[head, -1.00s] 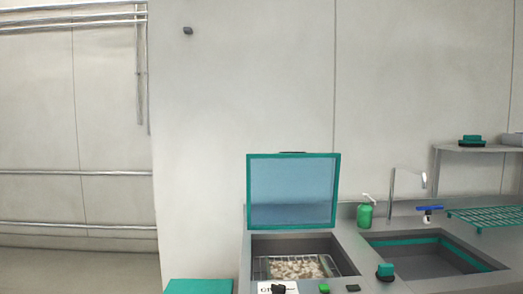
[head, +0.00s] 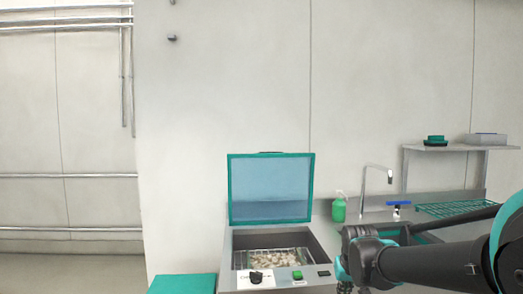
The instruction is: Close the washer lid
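The washer lid (head: 270,190) stands upright and open, a bluish clear panel in a green frame with a dark handle at its top edge. Below it is the washer (head: 328,284), a grey counter unit with an open basin holding a wire rack (head: 308,262) of small pale items. My arm reaches in from the right edge, and its end with my gripper (head: 345,272) is in front of the counter, right of the washer and apart from the lid. The fingers are small, dark and partly cut off, so their opening is unclear.
A green drying rack (head: 455,210) and a wall shelf (head: 450,148) are farther right. A green-topped stand (head: 183,284) is at lower left. The space left of the lid is clear.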

